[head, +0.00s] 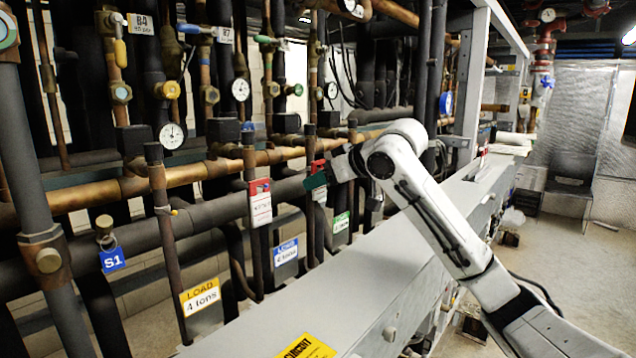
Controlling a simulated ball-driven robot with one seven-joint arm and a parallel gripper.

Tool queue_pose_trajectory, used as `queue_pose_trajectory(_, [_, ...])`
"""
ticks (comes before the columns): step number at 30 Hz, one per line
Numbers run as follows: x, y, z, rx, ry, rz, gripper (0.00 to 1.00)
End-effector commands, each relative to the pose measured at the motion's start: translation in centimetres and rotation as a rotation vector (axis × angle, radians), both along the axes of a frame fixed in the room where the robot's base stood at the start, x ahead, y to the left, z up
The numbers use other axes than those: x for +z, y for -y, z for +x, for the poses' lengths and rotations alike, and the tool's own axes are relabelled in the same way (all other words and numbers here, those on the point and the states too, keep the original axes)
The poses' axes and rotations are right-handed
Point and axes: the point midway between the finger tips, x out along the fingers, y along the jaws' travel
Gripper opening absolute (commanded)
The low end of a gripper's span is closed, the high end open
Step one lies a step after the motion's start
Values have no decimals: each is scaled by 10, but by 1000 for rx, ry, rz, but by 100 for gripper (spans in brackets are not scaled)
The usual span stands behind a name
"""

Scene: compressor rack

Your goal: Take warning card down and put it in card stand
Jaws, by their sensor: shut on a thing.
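My gripper (318,181) is at the pipe rack near the middle of the head view, at the end of my white arm. It is shut at a red-topped white warning card (319,194), which is partly hidden behind the gripper. Whether that card still touches its pipe cannot be told. A second red-and-white card (260,203) hangs on an upright pipe to the left, apart from my gripper.
A yellow "LOAD 4 tons" tag (200,297), a blue load tag (286,252) and a green tag (341,222) hang among the pipes. A long grey housing (300,308) runs in front. A dark chair (572,172) stands at the right, with open floor nearby.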

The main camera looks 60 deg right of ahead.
Motion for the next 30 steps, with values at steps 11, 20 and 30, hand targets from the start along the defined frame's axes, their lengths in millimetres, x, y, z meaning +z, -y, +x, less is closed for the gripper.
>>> queue_pose_trajectory(11, [1,-3,-12,0,1,0,38])
queue_pose_trajectory(20, [2,-6,-25,0,1,1,38])
queue_pose_trajectory(30, [2,-7,-29,0,0,0,32])
